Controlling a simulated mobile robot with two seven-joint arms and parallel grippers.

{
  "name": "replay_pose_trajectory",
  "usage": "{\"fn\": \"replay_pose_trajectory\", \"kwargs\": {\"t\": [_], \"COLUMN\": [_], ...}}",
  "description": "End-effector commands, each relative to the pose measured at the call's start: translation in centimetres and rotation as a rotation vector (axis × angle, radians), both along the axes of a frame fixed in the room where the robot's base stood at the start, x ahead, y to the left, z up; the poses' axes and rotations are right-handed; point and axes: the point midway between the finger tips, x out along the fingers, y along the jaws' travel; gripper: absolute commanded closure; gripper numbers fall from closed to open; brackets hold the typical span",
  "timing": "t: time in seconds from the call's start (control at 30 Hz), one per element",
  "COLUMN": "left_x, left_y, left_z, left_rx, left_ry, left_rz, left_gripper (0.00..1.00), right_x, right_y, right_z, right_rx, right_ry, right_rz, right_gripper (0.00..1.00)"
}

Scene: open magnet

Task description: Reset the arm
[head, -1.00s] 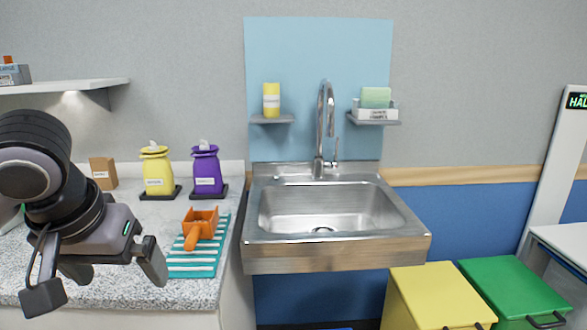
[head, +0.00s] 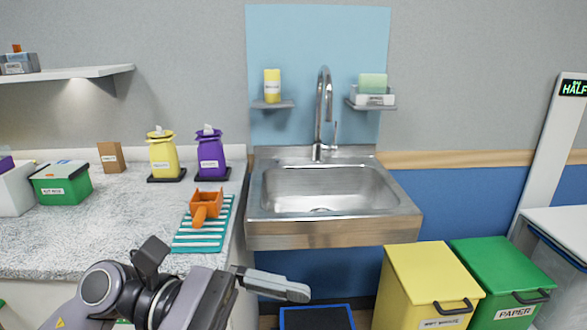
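My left gripper (head: 275,288) is at the bottom of the head view, low in front of the counter's right end and below the sink. A long grey finger points right. The other finger is not clearly seen, so I cannot tell whether it is open or shut. I see nothing held in it. My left arm (head: 130,295) comes in along the bottom edge, partly cut off. My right gripper and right arm are not in view.
The counter (head: 110,225) holds an orange scoop (head: 206,207) on a striped towel (head: 190,240), yellow (head: 162,155) and purple (head: 210,153) dispensers, and a green box (head: 62,185). A sink (head: 330,190), yellow bin (head: 425,280) and green bin (head: 500,270) stand right.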

Motion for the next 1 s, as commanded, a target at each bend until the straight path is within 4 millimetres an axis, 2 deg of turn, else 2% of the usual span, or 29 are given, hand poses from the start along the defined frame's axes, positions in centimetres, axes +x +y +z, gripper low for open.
{"fn": "replay_pose_trajectory", "kwargs": {"t": [0.1, 0.2, 0.27, 0.37, 0.47, 0.57, 0.67, 0.7, 0.77, 0.8, 0.9, 1.0], "left_x": [1.3, 3.3, 4.8, 7.2, 9.1, 10.1, 9.5, 8.8, 7.2, 5.9, 2.3, -0.8], "left_y": [0.1, 1.1, 2.2, 4.3, 6.9, 9.7, 12.3, 13.3, 14.7, 15.4, 16.8, 17.5], "left_z": [1.5, 1.8, 1.3, -0.6, -4.1, -9.0, -15.0, -17.6, -21.4, -23.9, -28.8, -31.9], "left_rx": [-0.207, -0.372, -0.472, -0.642, -0.821, -1.017, -1.235, -1.33, -1.481, 1.552, 1.477, 1.427], "left_ry": [0.398, 0.736, 0.941, 1.288, 1.635, 1.975, 2.302, 2.428, 2.604, -2.654, -2.357, -2.148], "left_rz": [0.089, 0.157, 0.196, 0.257, 0.312, 0.363, 0.41, 0.428, 0.453, -0.459, -0.403, -0.363], "left_gripper": [0.0, 0.0, 0.0, 0.0, 0.0, 0.0, 0.0, 0.0, 0.0, 0.0, 0.0, 0.0], "right_x": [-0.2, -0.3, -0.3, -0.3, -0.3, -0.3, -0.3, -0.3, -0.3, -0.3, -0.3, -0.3], "right_y": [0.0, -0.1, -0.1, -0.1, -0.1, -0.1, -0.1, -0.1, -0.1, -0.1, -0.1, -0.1], "right_z": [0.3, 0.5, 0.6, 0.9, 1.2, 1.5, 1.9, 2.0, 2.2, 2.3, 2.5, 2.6], "right_rx": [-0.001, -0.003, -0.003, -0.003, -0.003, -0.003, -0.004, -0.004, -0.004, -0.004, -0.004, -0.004], "right_ry": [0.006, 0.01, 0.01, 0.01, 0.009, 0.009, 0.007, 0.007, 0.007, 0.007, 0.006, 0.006], "right_rz": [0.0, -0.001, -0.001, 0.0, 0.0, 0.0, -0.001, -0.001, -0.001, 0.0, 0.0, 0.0], "right_gripper": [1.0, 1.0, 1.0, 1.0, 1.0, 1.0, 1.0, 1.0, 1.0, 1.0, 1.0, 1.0]}}
